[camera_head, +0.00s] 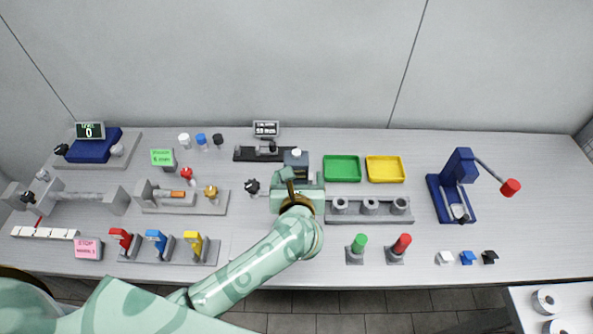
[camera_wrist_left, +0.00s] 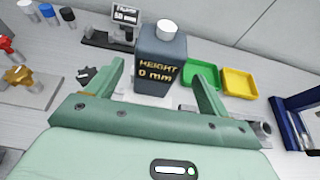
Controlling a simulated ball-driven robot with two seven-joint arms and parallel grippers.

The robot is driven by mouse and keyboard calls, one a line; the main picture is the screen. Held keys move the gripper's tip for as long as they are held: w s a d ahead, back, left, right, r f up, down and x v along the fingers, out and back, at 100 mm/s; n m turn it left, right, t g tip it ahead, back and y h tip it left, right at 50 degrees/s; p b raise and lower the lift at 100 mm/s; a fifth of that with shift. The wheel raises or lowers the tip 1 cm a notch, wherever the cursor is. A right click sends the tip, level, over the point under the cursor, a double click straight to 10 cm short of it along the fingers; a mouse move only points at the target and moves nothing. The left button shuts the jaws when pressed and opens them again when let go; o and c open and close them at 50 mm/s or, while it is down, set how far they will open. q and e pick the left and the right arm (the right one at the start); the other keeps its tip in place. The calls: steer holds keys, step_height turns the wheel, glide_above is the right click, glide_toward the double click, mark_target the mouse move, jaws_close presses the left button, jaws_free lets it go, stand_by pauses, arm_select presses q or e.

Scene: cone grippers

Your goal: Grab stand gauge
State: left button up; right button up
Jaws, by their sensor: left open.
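The stand gauge (camera_head: 296,159) is a dark grey upright block with a white button on top. In the left wrist view it stands straight ahead (camera_wrist_left: 160,62), and its face reads "HEIGHT 0 mm". My left gripper (camera_head: 297,180) is open in front of it. In the left wrist view the two green fingers (camera_wrist_left: 154,78) stand one to each side of the gauge's lower part, with visible gaps, so they are not closed on it. The gauge's base is partly hidden by the gripper. My right gripper is not in view.
A green tray (camera_head: 342,168) and a yellow tray (camera_head: 385,169) lie to the right. A grey rack with holes (camera_head: 370,209) is close by the gripper's right side. A black knob (camera_head: 252,187) is at its left, and a black fixture with a display (camera_head: 265,153) stands behind left.

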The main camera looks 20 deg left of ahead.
mark_target(296, 172)
arm_select(q)
steer(key=x, duration=0.5)
steer(key=shift+w+a, duration=0.3)
steer(key=shift+a, duration=0.05)
steer(key=shift+s+r, duration=0.1)
steer(key=c, duration=1.3)
